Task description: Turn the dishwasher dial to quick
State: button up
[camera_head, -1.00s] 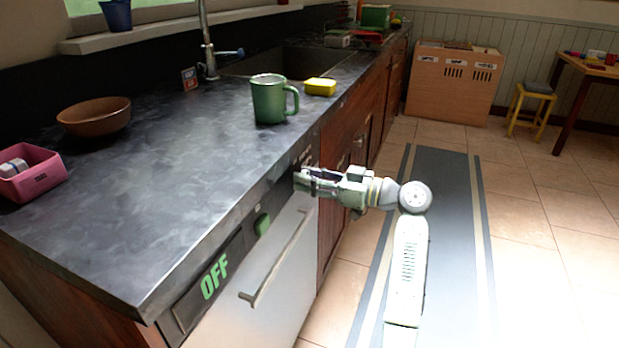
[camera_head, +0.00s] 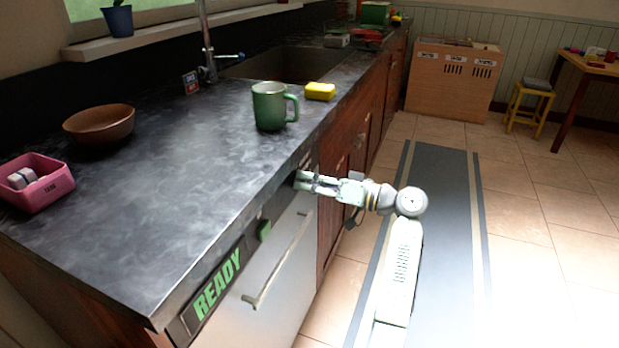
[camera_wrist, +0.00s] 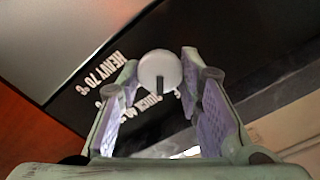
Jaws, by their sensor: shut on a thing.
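The dial is a white round knob (camera_wrist: 160,66) on the black panel in the wrist view, with a dark mark on its lower side. My gripper (camera_wrist: 161,78) has a finger on either side of it and is shut on it. White labels on the panel include "HEAVY 70°C" (camera_wrist: 102,72) and a partly hidden one that seems to read "QUICK" (camera_wrist: 148,104). In the head view my gripper (camera_head: 305,181) is at the far end of the dishwasher (camera_head: 275,282) panel and hides the dial. The display (camera_head: 217,283) reads "READY" in green.
A green button (camera_head: 265,230) sits on the panel above the door handle (camera_head: 280,262).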

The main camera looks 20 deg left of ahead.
jog(key=shift+r+m+p, duration=0.1)
jog(key=shift+m+p, duration=0.2)
jog(key=shift+m, duration=0.3)
jog(key=o, duration=1.1)
jog(key=d, duration=1.2)
jog(key=shift+s, duration=0.15)
jog(key=shift+d, duration=0.1)
